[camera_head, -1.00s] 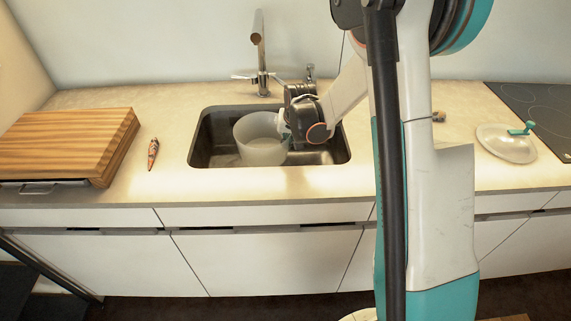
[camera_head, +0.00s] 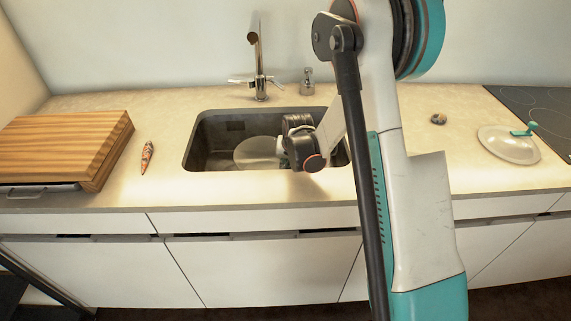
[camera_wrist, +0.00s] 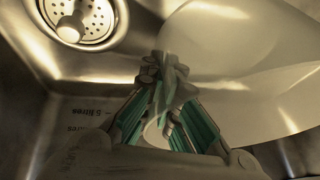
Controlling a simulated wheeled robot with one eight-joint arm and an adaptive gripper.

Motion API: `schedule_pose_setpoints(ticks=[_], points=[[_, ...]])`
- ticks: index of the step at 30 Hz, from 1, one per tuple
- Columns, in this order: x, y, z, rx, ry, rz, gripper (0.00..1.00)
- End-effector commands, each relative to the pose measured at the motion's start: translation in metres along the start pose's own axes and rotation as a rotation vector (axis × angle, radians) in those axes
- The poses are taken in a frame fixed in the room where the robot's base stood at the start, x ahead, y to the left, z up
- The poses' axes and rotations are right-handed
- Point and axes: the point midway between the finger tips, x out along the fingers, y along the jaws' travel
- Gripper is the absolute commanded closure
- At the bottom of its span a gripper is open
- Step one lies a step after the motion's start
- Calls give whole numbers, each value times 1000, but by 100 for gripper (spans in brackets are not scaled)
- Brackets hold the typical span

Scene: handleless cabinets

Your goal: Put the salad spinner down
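The salad spinner bowl (camera_head: 254,153), whitish and translucent, is low inside the dark sink (camera_head: 207,131); its lower part is hidden by the sink's front edge. My gripper (camera_head: 280,151) reaches into the sink at the bowl's right side. In the wrist view, my gripper's fingers (camera_wrist: 166,72) converge at their tips on the bowl's thin wall (camera_wrist: 228,68). Litre markings show at the lower left there. The gap between bowl and sink floor cannot be judged. The spinner's clear lid (camera_head: 508,146) with a teal crank lies on the right counter.
The drain (camera_wrist: 80,18) shows at upper left in the wrist view. A tap (camera_head: 258,62) and a soap dispenser (camera_head: 307,82) stand behind the sink. A wooden board (camera_head: 65,145) and a pepper mill-like item (camera_head: 147,157) are left. A small round item (camera_head: 438,119) is right.

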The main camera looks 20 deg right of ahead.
Motion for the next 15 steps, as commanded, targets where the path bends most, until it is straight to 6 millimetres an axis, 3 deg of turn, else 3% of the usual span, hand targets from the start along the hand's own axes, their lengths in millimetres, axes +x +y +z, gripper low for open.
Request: schedule_pose_setpoints(ticks=[2, 6, 15], points=[[2, 0, 1, 0, 0, 0, 100], [2, 0, 1, 0, 0, 0, 75], [2, 0, 1, 0, 0, 0, 75]])
